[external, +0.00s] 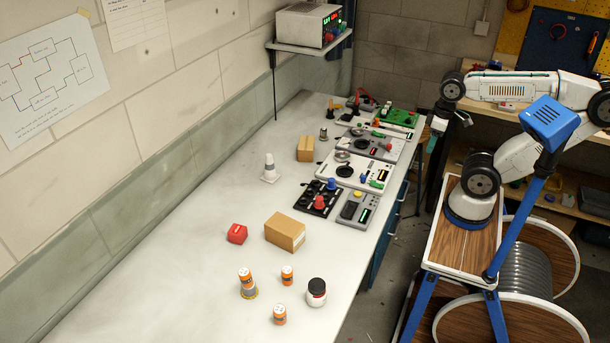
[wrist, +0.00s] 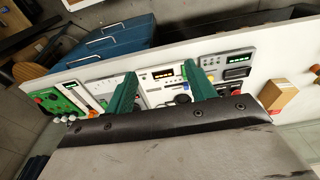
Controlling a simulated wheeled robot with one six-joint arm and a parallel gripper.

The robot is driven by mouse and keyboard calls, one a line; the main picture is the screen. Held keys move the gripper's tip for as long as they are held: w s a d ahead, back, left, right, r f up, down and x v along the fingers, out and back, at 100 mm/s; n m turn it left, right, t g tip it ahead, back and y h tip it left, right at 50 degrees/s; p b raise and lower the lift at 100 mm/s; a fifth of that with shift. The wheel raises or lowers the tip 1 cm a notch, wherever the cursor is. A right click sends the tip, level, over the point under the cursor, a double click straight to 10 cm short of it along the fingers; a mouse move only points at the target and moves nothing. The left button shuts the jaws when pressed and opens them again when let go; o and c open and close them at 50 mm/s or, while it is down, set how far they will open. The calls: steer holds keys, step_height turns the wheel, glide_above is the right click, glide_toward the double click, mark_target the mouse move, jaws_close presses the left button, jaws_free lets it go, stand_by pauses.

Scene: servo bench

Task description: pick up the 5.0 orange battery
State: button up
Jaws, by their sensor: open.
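Three orange batteries with white tops stand on the near part of the white bench in the external view. One battery (external: 245,275) is taller and stands on or in a small round base. A smaller battery (external: 287,275) stands to its right, and another battery (external: 280,314) stands nearer the camera. Their labels are too small to read, so I cannot tell which is 5.0. My gripper (wrist: 160,84) is open in the wrist view, its two green fingers apart with nothing held between them. It is far from the batteries, near the bench's right edge.
Devices and panels (external: 357,173) line the bench's right side. The left bench surface (external: 170,240) is clear.

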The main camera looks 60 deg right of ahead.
step_height(320, 180, up, 5)
steer(key=w+a+r+n+t+h, duration=0.1)
steer(key=w+a+r+n+h, duration=0.1)
steer(key=w+a+n, duration=0.5)
steer(key=w+a+r+n+t+h, duration=0.1)
steer(key=w+r+n+h, duration=0.3)
steer(key=w, duration=0.6)
steer(key=w+a+n+t+y, duration=0.2)
steer(key=w+a+n+t, duration=0.1)
steer(key=w+a+n, duration=0.5)
steer(key=n+t+y, duration=0.7)
steer(key=n, duration=1.2)
glide_above(281, 309)
steer(key=s+d, duration=0.3)
steer(key=s, duration=0.2)
step_height(281, 309, down, 6)
steer(key=shift+n, duration=0.4)
steer(key=f, duration=0.6)
steer(key=a+f, duration=0.1)
steer(key=f, duration=1.3)
steer(key=shift+s+a+f, duration=0.1)
steer(key=shift+a+f, duration=0.15)
steer(key=shift+f, duration=0.35)
steer(key=shift+w+a+f, duration=0.1)
steer(key=shift+w+f, duration=0.05)
steer(key=shift+w, duration=0.25)
steer(key=x, duration=0.7)
steer(key=shift+s+a, duration=0.1)
steer(key=shift+a, duration=0.1)
steer(key=c, duration=1.1)
